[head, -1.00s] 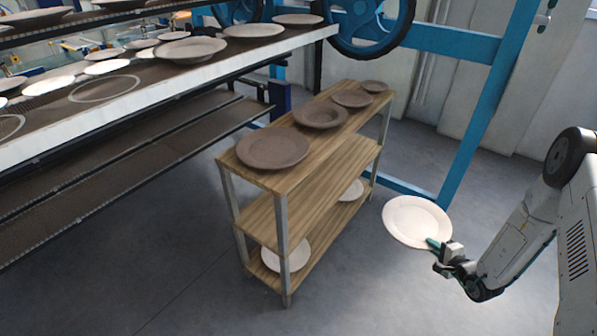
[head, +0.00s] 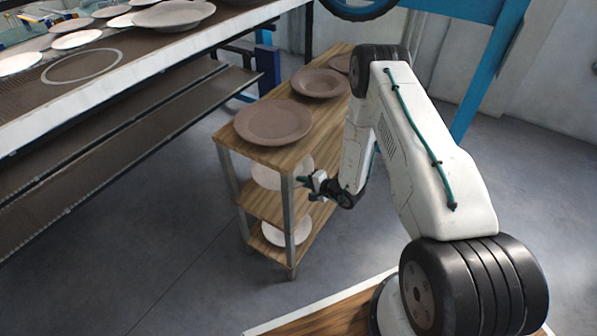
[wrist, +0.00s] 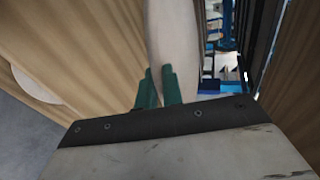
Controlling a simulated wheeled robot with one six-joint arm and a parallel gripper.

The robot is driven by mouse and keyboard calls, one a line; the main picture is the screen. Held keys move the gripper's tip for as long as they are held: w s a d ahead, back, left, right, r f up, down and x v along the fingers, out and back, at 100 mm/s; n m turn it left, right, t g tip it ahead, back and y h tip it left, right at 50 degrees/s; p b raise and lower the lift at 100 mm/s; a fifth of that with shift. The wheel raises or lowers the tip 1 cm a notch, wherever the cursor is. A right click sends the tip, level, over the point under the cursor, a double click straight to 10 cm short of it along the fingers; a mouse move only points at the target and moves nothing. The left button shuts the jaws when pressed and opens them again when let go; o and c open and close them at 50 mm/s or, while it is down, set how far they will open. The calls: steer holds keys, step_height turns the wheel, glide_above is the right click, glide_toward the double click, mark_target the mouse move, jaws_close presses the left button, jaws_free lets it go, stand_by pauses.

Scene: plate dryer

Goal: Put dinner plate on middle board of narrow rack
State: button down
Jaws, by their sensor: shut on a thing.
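My gripper (head: 306,182) is shut on the edge of the white dinner plate (head: 277,171), at the front right of the narrow rack (head: 222,160). The plate reaches in between the top board and the middle board (head: 263,207), and the rack's front post and top board hide part of it. I cannot tell whether it touches the middle board. In the wrist view the green fingers (wrist: 158,88) pinch the pale plate (wrist: 174,45), seen nearly edge-on between two wooden boards.
Brown plates (head: 273,121) stand on the rack's top board, close above my gripper. Another white plate (head: 287,231) lies on the bottom board. A long dryer (head: 150,66) with plates stands at the left. Grey floor is clear in front.

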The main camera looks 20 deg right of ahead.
mark_target(304, 200)
step_height(304, 200, down, 8)
steer(key=shift+r, duration=0.15)
stand_by(0.3)
steer(key=c, duration=2)
jaws_free()
steer(key=shift+o, duration=1)
steer(key=shift+s, duration=0.2)
steer(key=v, duration=1.1)
steer(key=shift+s+d+r, duration=0.15)
steer(key=shift+s+r, duration=0.05)
steer(key=shift+s, duration=0.05)
